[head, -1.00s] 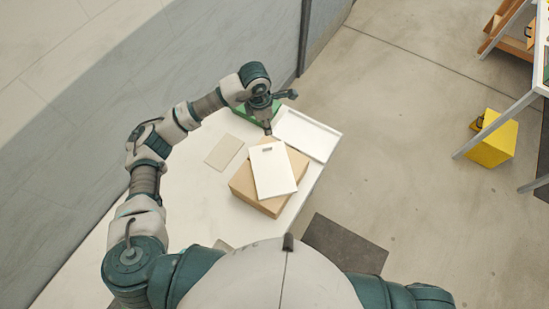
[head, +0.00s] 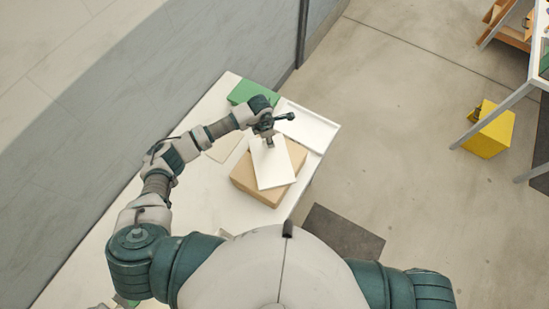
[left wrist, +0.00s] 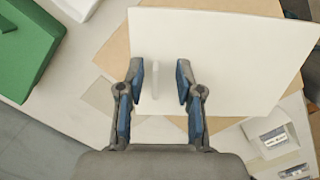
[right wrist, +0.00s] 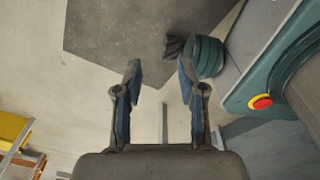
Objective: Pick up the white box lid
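The white box lid (head: 271,167) lies flat on top of a brown cardboard box (head: 242,178) on the white table. In the left wrist view the lid (left wrist: 235,60) fills much of the picture, with a thin upright tab or handle (left wrist: 155,80) near its left edge. My left gripper (left wrist: 157,82) is open, with its two fingers on either side of that handle. Whether the fingers touch the lid cannot be told. In the head view the left gripper (head: 269,142) is over the lid's far end. My right gripper (right wrist: 159,75) is open and empty above the floor.
A white tray (head: 322,135) and a green block (head: 253,90) are at the table's far end. A flat beige sheet (head: 224,147) lies left of the box. A yellow box (head: 492,132) stands on the floor at right, by a table frame. A dark mat (head: 342,235) lies on the floor.

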